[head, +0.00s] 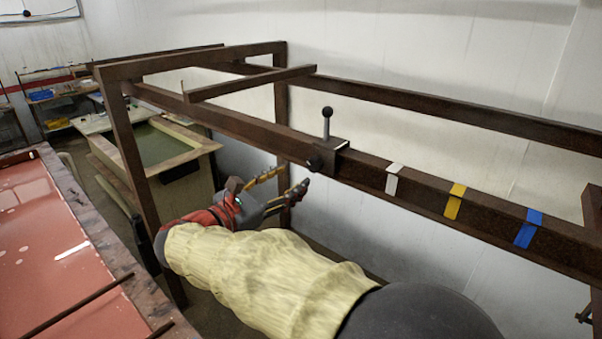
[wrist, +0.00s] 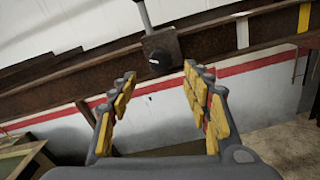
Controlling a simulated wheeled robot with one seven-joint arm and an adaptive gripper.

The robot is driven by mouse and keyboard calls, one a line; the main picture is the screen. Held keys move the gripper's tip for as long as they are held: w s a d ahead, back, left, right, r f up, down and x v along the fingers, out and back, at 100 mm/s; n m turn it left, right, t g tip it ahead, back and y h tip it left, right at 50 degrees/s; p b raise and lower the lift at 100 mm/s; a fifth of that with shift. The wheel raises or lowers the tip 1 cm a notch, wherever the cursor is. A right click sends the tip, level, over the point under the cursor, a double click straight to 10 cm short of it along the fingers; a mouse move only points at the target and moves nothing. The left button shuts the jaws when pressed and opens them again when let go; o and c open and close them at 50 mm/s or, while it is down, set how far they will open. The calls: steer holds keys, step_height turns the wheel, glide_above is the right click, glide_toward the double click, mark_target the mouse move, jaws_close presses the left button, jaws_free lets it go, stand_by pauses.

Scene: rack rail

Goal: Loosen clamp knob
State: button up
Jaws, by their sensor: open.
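The clamp (head: 331,151) is a dark block on the front rusty rail, with an upright handle (head: 327,122) ending in a dark ball. Its round black knob (head: 315,162) faces out from the front. In the wrist view the clamp (wrist: 172,43) is at top centre, with the knob (wrist: 159,62) low on its face. My gripper (head: 291,181) is open and empty, a little below and left of the knob in the head view. In the wrist view my gripper (wrist: 159,74) has its yellow-padded fingers spread, with the knob just beyond and between the tips, apart from them.
The front rail (head: 430,193) carries white (head: 393,180), yellow (head: 455,201) and blue (head: 528,228) tape marks right of the clamp. A crossbar (head: 250,83) spans the rails left of it. A rack post (head: 283,140) stands behind. A red-topped table (head: 60,240) is at left.

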steer(key=shift+v, duration=2.3)
